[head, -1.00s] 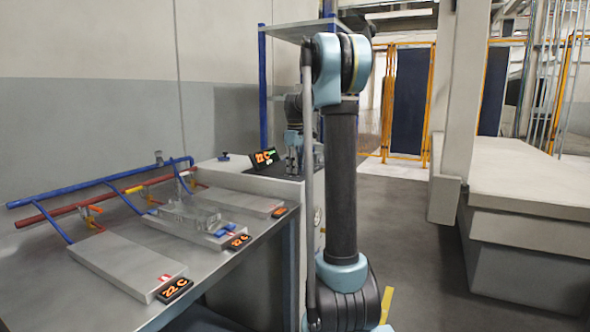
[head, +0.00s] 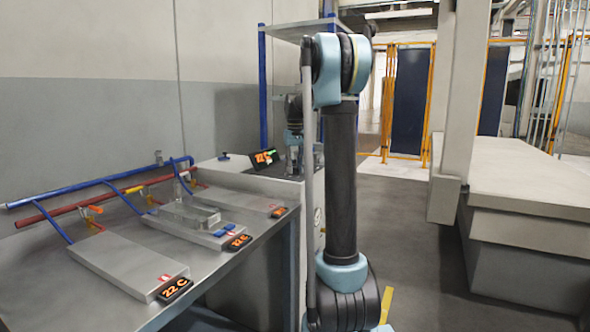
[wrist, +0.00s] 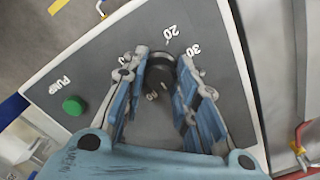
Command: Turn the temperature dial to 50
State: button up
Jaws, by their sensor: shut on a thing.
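The black temperature dial (wrist: 160,75) sits on a dark grey panel (wrist: 105,55) in the wrist view. Printed marks 20 and 30 show beside it; a lower mark is partly covered. My gripper (wrist: 163,62) has its two blue-grey fingers on either side of the dial, shut on it. The dial's exact pointer position is hard to read. In the head view my gripper (head: 294,160) is at the control box, small and partly behind my arm, and the dial is hidden there.
A green PUMP button (wrist: 73,104) is left of the dial. A tilted display (head: 265,158) with orange digits stands on the box. Open floor lies to the right.

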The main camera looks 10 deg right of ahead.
aim_at(295, 167)
dwell(0.3)
jog(key=o, duration=1)
jog(key=shift+o, duration=0.2)
notch_tip(295, 167, up, 12)
jog(key=shift+f, duration=0.1)
